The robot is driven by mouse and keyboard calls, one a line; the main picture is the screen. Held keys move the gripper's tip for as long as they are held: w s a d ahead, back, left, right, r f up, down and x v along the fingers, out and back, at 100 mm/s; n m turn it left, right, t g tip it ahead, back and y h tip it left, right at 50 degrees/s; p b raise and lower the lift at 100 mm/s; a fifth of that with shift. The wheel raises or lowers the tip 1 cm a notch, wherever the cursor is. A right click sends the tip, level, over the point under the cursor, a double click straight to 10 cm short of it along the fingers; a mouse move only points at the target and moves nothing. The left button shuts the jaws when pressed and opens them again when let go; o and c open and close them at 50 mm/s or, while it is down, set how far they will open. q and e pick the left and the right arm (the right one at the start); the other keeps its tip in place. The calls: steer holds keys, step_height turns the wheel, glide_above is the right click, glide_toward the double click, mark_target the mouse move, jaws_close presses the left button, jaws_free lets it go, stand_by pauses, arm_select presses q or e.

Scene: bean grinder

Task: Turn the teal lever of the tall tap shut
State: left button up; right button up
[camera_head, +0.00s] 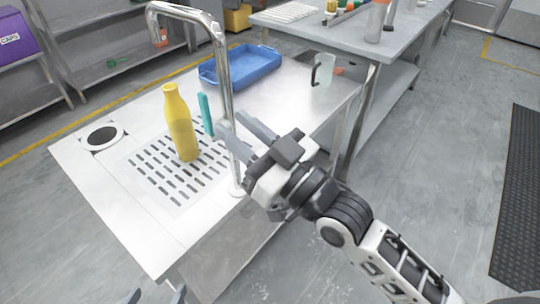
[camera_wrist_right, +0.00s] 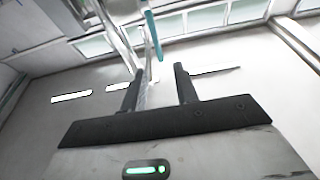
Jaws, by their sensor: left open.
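The tall chrome tap (camera_head: 222,75) rises from the counter and arches to the left at its top. Its teal lever (camera_head: 205,114) stands nearly upright, just left of the tap post; the lever also shows in the right wrist view (camera_wrist_right: 153,35), beyond the fingertips. My right gripper (camera_head: 237,128) is at the tap post, close to the right of the lever. Its fingers (camera_wrist_right: 156,80) are spread, with no lever between them. I cannot tell whether a finger touches the post. My left gripper (camera_head: 156,296) shows only its open fingertips at the bottom edge, far from the tap.
A yellow bottle (camera_head: 180,122) stands on the slotted drain close left of the lever. A blue tray (camera_head: 243,66) and a clear jug (camera_head: 323,70) are at the back of the counter. A round hole (camera_head: 103,137) is at the left.

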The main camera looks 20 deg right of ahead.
steer(key=v, duration=0.6)
steer(key=shift+s+b, duration=0.25)
steer(key=shift+b, duration=0.1)
steer(key=shift+d, duration=0.1)
